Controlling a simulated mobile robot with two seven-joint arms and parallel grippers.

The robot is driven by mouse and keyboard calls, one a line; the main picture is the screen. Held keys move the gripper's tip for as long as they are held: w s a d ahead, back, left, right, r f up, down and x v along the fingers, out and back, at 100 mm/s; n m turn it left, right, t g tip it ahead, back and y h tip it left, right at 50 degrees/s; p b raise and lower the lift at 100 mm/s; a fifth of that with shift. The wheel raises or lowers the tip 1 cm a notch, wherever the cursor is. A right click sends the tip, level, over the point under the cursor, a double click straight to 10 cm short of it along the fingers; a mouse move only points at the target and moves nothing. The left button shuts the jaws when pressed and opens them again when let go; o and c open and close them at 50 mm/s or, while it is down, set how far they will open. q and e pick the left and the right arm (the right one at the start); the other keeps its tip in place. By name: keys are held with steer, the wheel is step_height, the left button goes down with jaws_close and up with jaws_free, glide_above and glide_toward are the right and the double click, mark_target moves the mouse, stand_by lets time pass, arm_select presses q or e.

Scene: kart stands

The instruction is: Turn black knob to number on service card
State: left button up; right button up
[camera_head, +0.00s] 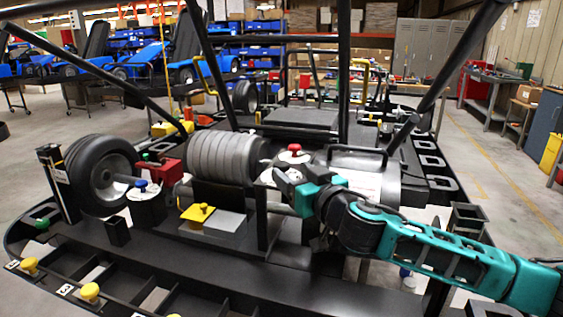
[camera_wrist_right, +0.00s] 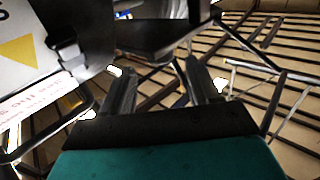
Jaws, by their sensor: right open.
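My right gripper (camera_head: 288,180) is in the middle of the head view, in front of a grey cylindrical housing (camera_head: 385,175). In the right wrist view the gripper (camera_wrist_right: 161,85) has its two dark fingers apart, with nothing between them. A white panel (camera_wrist_right: 25,75) with a yellow triangle and partly cut-off print shows at the left there. A dark knob-like part (camera_wrist_right: 66,50) stands at that panel's edge, left of the fingers and apart from them; I cannot tell whether it is the black knob. I cannot make out a number on any service card. My left gripper is out of view.
A red knob (camera_head: 294,149) stands just behind the right gripper. A ribbed grey cylinder (camera_head: 222,158), a yellow knob (camera_head: 203,209), a blue knob (camera_head: 141,185) and a wheel (camera_head: 101,175) are to its left. Black frame bars (camera_head: 343,75) rise around the work area.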

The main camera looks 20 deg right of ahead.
mark_target(285, 168)
steer(key=shift+x, duration=2.9)
steer(key=shift+c, duration=0.2)
steer(key=shift+a, duration=0.1)
steer(key=c, duration=0.9)
